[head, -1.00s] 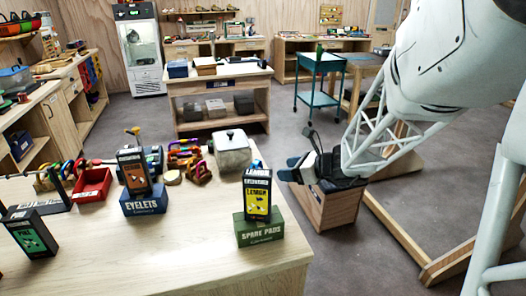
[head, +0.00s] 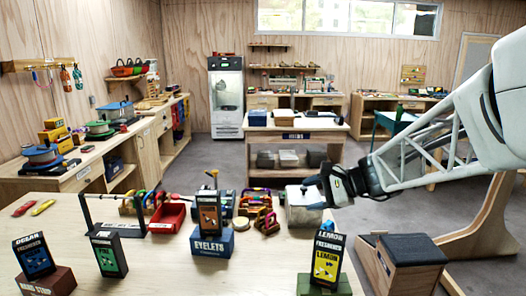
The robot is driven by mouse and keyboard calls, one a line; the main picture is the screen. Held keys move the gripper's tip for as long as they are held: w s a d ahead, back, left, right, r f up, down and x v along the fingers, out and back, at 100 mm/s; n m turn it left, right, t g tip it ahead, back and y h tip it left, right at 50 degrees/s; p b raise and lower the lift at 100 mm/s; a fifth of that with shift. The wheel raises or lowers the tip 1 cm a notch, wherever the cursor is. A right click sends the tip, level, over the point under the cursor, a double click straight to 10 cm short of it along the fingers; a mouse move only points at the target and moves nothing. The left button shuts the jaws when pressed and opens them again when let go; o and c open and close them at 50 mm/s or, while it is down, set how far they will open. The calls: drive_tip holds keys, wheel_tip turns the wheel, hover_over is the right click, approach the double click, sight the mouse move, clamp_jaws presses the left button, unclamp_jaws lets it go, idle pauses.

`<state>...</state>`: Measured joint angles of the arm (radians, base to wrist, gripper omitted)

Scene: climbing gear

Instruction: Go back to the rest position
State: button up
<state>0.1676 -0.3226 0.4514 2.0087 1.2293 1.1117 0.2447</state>
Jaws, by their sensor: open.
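My gripper (head: 317,188) is at the end of my arm, which reaches in from the right side of the head view. It hangs above the back right part of the near table (head: 180,272), by the grey lidded box (head: 304,212), and overlaps part of it in the picture. I cannot tell whether it touches the box. Its dark fingers point left, and I see nothing held between them.
A lemon freshener box (head: 327,258) stands on a green block at the table's front right. An eyelets block (head: 212,243), a red bin (head: 167,217) and other freshener boxes stand further left. A wooden box with a dark top (head: 408,250) stands right of the table.

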drive_tip(key=s+a+r+n+g+h, duration=0.1)
drive_tip(key=s+a+r+n+g, duration=0.1)
drive_tip(key=s+a+n, duration=0.15)
drive_tip(key=s+d+f+n+h, duration=0.2)
drive_tip(key=s+d+n+h, duration=0.1)
drive_tip(key=s, duration=0.5)
drive_tip(key=s+d+f+n+h, duration=0.2)
drive_tip(key=s+d+f+h, duration=0.1)
drive_tip(key=s, duration=0.6)
drive_tip(key=s+d+f+n+h, duration=0.2)
drive_tip(key=s+d+n+h, duration=0.1)
drive_tip(key=s, duration=0.6)
drive_tip(key=shift+f+n+h, duration=0.15)
drive_tip(key=shift+n+h, duration=0.2)
drive_tip(key=shift+h, duration=0.35)
drive_tip(key=shift+s, duration=0.1)
